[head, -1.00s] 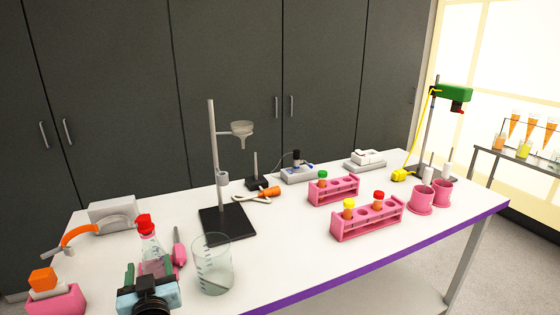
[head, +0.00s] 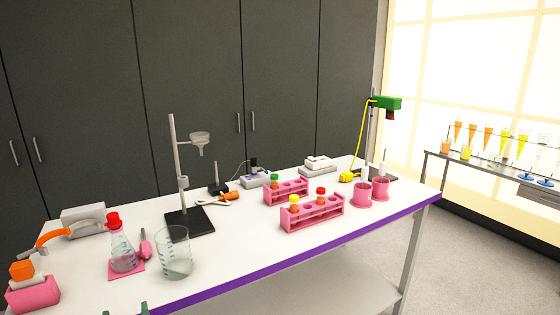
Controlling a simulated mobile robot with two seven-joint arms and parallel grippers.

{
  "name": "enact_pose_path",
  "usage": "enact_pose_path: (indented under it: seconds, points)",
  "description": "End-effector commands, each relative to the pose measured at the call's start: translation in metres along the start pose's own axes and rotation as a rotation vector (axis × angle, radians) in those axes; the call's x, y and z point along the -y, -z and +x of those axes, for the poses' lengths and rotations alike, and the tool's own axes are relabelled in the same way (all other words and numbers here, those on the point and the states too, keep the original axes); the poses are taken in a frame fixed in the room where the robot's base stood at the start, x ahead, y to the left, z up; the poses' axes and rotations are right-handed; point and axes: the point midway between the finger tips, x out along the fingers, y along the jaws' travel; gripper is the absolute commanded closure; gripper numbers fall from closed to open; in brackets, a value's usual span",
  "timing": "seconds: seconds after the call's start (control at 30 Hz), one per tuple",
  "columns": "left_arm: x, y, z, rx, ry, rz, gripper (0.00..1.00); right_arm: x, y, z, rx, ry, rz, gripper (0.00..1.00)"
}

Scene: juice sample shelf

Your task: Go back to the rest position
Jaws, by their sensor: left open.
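Only the green fingertips of my left gripper (head: 125,310) show, at the bottom edge of the head view. They are apart, with nothing seen between them; the rest of the gripper is cut off by the frame. They are in front of the white table (head: 230,255), below the flask (head: 122,255) with a red stopper and its pink mat. My right gripper is not in view.
The table holds a glass beaker (head: 174,255), a funnel stand (head: 188,222), two pink tube racks (head: 312,215) and pink cups (head: 362,196). Its purple front edge (head: 300,261) faces me. A side shelf (head: 490,168) with juice samples stands at right. Grey floor (head: 450,255) is clear between them.

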Motion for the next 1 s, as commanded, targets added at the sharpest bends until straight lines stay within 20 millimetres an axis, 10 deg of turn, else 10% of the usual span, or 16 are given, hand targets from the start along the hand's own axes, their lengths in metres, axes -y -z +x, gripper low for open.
enact_pose_path:
  seconds: [0.27,0.6,0.8,1.0]
  points:
    - [-0.011,-0.106,-0.058,0.2,-0.189,0.115,0.4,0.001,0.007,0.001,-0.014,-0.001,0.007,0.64]
    - [0.0,-0.25,-0.214,0.524,-0.494,0.206,0.4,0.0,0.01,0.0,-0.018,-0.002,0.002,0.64]
    - [0.014,-0.286,-0.289,0.646,-0.597,0.205,0.4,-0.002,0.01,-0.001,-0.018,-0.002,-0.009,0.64]
    - [0.019,-0.295,-0.313,0.683,-0.626,0.2,0.4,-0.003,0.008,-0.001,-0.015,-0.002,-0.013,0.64]
